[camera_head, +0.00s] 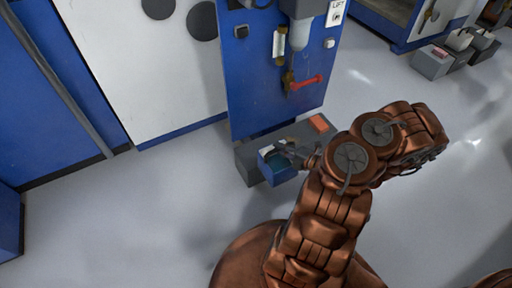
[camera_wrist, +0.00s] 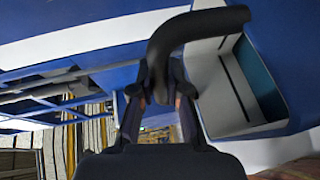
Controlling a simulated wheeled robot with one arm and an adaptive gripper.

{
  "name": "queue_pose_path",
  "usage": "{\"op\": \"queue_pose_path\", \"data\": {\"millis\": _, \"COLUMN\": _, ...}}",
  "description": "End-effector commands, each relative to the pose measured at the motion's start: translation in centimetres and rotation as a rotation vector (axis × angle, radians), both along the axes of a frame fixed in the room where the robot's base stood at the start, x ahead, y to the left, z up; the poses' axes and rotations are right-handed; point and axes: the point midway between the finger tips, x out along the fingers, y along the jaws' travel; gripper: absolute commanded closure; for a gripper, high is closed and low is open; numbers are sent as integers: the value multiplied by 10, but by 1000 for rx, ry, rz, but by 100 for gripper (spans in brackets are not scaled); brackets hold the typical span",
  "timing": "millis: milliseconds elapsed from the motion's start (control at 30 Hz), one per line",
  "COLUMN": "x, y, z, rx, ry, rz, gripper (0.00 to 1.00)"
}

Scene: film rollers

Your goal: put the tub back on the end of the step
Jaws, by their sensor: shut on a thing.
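In the head view the small blue tub (camera_head: 267,170) is at the left end of the low grey step (camera_head: 245,163), overlapping its front face. I cannot tell whether it rests on the step or hangs just in front of it. My gripper (camera_head: 288,150) is at the tub's top, shut on it; its fingertips are small and partly hidden. In the wrist view my gripper (camera_wrist: 160,100) shows dark fingers close together, with a thick dark curved bar (camera_wrist: 200,30) rising from between them. What this bar belongs to is unclear.
A blue machine panel (camera_head: 255,90) with a red lever (camera_head: 306,83) stands right behind the step. An orange-red block (camera_head: 319,123) lies on the step's right end. Grey boxes (camera_head: 432,62) stand at the upper right. The floor (camera_head: 130,210) at left is clear.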

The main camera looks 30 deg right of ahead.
Motion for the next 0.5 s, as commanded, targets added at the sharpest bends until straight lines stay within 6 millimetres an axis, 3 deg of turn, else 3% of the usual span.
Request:
{"op": "queue_pose_path", "data": {"millis": 167, "x": 16, "y": -3, "z": -5, "rx": -5, "ry": -1, "rz": 2, "gripper": 100}}
{"op": "queue_pose_path", "data": {"millis": 500, "x": 81, "y": -14, "z": -12, "rx": -7, "ry": -2, "rz": 7, "gripper": 100}}
